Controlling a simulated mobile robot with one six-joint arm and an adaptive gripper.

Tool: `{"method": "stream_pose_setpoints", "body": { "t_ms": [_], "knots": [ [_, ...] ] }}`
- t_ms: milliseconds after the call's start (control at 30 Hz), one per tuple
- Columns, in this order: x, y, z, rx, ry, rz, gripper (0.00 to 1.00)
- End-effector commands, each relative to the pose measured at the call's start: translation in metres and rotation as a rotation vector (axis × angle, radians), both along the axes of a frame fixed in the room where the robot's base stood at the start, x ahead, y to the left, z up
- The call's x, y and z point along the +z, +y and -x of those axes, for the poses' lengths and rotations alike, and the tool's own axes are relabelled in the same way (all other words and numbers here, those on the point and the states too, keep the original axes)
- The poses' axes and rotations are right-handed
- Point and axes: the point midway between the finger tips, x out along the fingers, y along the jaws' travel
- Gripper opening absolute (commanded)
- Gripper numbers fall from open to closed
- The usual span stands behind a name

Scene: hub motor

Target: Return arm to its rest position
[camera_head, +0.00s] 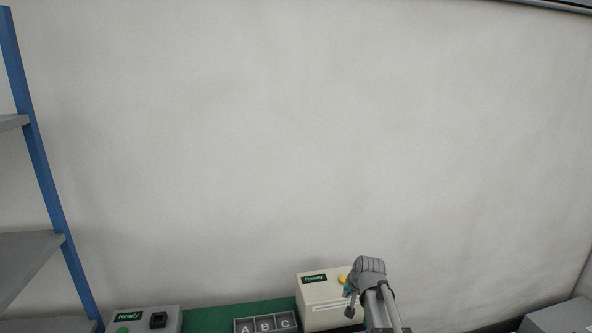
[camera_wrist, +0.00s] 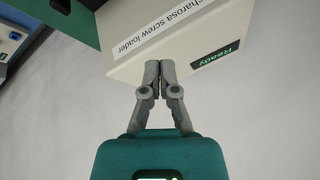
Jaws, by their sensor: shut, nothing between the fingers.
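My arm reaches up from the bottom of the head view. My gripper (camera_wrist: 160,66) shows in the wrist view with its two fingertips together and nothing between them. Its fingertips appear in front of the white screw loader (camera_wrist: 130,40), which has a "Ready" display; I cannot tell whether they touch it. The fingers are mostly hidden in the head view.
A grey tray marked A, B, C (camera_head: 264,325) lies left of the loader on a green surface (camera_head: 210,317). A grey box with a green button (camera_head: 150,322) is further left. A blue-posted shelf (camera_head: 45,170) stands at the left. The wall area above is clear.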

Motion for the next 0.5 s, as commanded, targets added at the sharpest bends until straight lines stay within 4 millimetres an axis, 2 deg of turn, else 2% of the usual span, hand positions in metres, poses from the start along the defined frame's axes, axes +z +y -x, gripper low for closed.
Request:
{"method": "stream_pose_setpoints", "body": {
  "t_ms": [33,300,400,500],
  "knots": [
    [-0.004,0.002,0.028,0.027,0.04,0.026,0.0],
    [-0.019,0.0,0.137,0.173,0.271,0.161,0.0],
    [-0.021,-0.003,0.168,0.211,0.342,0.198,0.0],
    [-0.022,-0.005,0.19,0.24,0.394,0.223,0.0]
  ]
}}
